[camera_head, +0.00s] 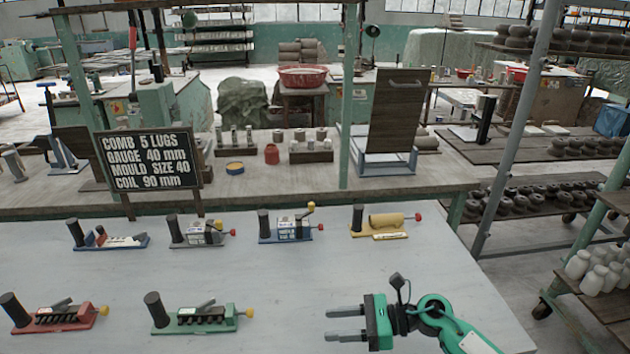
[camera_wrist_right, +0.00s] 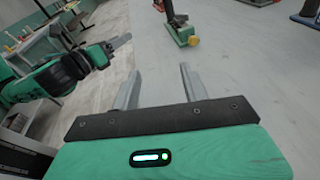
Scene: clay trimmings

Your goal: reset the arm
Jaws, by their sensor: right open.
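My right gripper (camera_head: 346,325) is at the lower right of the table in the head view, its two grey fingers apart and empty, pointing left. The right wrist view shows the same open fingers (camera_wrist_right: 160,88) with only bare tabletop between them. The green-based tool (camera_head: 200,318) with a black handle stands to the left of the gripper, apart from it; part of it also shows in the right wrist view (camera_wrist_right: 182,32). My left gripper is not in the head view. A green and black arm link of mine shows at the left of the right wrist view.
The grey table (camera_head: 300,275) also bears a red tool (camera_head: 60,317), and a back row of a blue-based tool (camera_head: 108,240), a grey tool (camera_head: 195,234), a blue tool (camera_head: 287,227) and a yellow tool (camera_head: 385,224). A black sign (camera_head: 150,158) stands behind. The table's middle is clear.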

